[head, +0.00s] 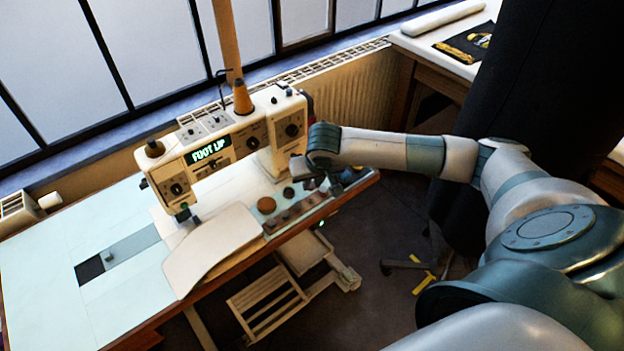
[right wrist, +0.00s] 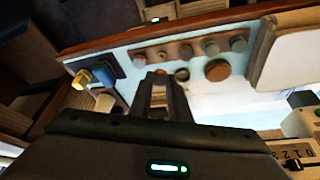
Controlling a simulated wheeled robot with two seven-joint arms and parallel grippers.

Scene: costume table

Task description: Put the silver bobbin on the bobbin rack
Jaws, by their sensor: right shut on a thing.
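The bobbin rack (head: 295,214) is a low brown strip along the front edge of the sewing table, with several round bobbins in it. It also crosses the upper middle of the right wrist view (right wrist: 172,52). My right gripper (head: 322,184) is over the table's right end, just behind the rack. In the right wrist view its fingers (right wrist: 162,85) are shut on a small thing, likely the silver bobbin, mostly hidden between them. The fingertips appear just short of the rack in that view. My left gripper is not in view.
The sewing machine (head: 225,145) with a lit display stands behind. A brown disc (head: 266,204) lies beside the rack. A yellow item (right wrist: 84,78) and a blue item (right wrist: 104,73) sit at the table's end. A pale panel (head: 212,248) is left of the rack.

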